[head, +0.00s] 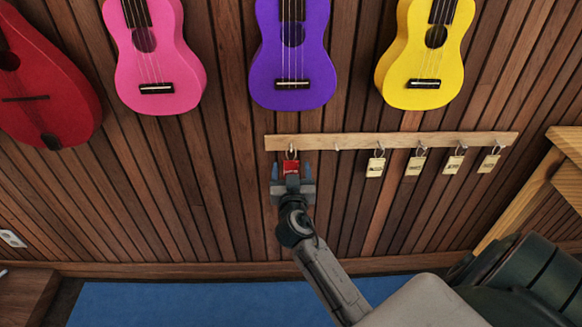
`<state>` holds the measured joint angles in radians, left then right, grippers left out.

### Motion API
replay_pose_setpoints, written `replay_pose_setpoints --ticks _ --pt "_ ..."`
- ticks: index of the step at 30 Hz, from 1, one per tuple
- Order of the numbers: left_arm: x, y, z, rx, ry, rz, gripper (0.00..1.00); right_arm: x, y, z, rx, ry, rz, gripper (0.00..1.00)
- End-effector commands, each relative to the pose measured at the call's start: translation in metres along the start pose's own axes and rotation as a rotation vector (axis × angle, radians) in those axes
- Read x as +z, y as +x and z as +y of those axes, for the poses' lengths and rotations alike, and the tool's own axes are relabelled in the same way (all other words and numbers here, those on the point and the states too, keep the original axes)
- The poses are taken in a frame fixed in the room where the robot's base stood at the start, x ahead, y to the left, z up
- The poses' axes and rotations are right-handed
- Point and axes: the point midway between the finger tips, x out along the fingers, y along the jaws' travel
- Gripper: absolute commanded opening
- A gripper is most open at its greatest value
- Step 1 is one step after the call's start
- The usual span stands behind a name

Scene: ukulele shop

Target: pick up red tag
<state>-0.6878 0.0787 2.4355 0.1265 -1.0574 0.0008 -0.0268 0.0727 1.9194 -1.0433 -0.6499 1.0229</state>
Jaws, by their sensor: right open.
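The red tag (291,168) hangs by a metal ring from the leftmost hook of a wooden rack (400,140) on the wall. My right gripper (292,172) is open, with its fingers pointing up toward the tag. In the picture one finger lies on each side of the tag's lower part. The gripper covers the tag's lower end, and I cannot tell whether the fingers touch it. My left gripper is not in view.
Several pale yellow tags, such as this one (376,167), hang on hooks to the right; the second hook (337,147) is empty. Pink (160,65), purple (291,70) and yellow (422,65) ukuleles hang above. A wooden frame (520,195) stands at right. A blue mat (190,305) lies below.

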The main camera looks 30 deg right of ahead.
Motion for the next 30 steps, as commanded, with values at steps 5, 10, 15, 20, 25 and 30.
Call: replay_pose_setpoints --ticks 5,10,15,20,25,30 --pt "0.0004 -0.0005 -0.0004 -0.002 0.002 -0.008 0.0 0.0004 0.006 0.0002 0.0 0.001 -0.001 0.67" --pt "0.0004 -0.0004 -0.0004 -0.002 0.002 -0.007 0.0 0.0004 0.0056 0.0001 0.0 0.001 -0.001 0.59" --pt "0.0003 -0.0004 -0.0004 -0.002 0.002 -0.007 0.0 0.0004 0.0055 0.0001 0.0 0.001 -0.001 0.26" --pt "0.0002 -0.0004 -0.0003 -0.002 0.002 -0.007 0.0 0.0004 0.0055 0.0001 0.0 0.001 -0.001 0.2" --pt "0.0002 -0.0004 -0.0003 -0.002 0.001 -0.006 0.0 0.0004 0.0055 0.0001 0.0 0.001 -0.001 0.2" --pt "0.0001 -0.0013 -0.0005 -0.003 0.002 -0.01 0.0 -0.0016 0.0065 -0.0007 -0.001 0.001 -0.001 0.2"
